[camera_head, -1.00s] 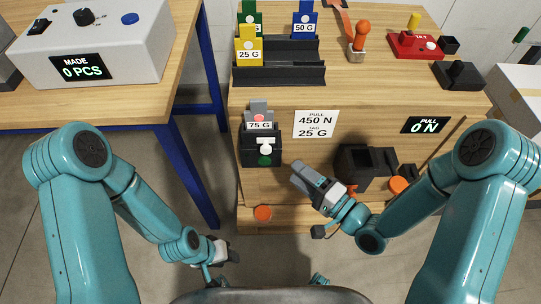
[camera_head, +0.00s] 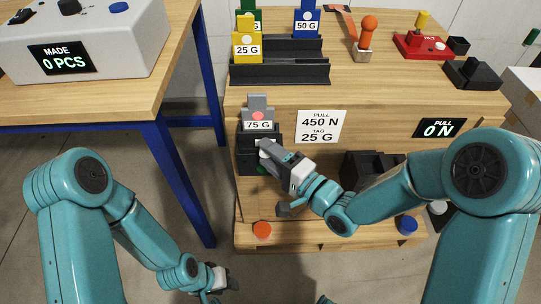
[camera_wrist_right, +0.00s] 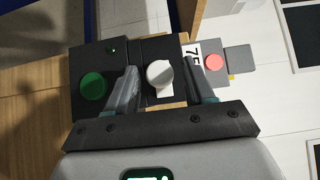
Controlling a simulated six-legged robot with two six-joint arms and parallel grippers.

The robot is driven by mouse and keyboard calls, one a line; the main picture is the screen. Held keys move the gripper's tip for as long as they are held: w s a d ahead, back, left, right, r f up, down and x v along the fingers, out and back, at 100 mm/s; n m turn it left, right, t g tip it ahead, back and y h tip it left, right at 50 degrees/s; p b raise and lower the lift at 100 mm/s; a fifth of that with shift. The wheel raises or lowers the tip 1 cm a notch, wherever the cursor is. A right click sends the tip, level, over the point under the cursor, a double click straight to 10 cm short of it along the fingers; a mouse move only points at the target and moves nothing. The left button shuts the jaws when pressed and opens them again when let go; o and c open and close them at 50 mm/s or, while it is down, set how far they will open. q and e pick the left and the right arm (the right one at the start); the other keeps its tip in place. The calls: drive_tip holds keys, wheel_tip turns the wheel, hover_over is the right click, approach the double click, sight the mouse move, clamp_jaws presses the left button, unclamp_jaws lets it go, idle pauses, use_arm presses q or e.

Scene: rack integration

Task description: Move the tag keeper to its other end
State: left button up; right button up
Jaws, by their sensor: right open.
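The tag keeper is a white round knob (camera_wrist_right: 160,74) on a black holder (camera_wrist_right: 115,55) fixed to the bench front. The holder (camera_head: 246,162) carries a grey 75 G tag (camera_head: 258,104) with a red dot; the tag also shows in the right wrist view (camera_wrist_right: 214,47). A green button (camera_wrist_right: 93,87) is on the holder's other end. My right gripper (camera_head: 265,147) is open at the holder; its fingers (camera_wrist_right: 159,76) stand either side of the knob, contact unclear. My left gripper (camera_head: 222,280) hangs low, away from the bench, its jaws too small to judge.
A sign (camera_head: 320,126) reads pull 450 N, tag 25 G. A display (camera_head: 438,128) reads 0 N. A black rack (camera_head: 282,75) holds yellow, green and blue tags. A dark block (camera_head: 365,168) sits right of my right gripper.

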clamp_jaws()
drive_tip(key=a, duration=0.3)
drive_tip(key=shift+a+b, duration=0.4)
unclamp_jaws()
drive_tip(key=shift+a, duration=0.2)
drive_tip(key=shift+d, duration=0.15)
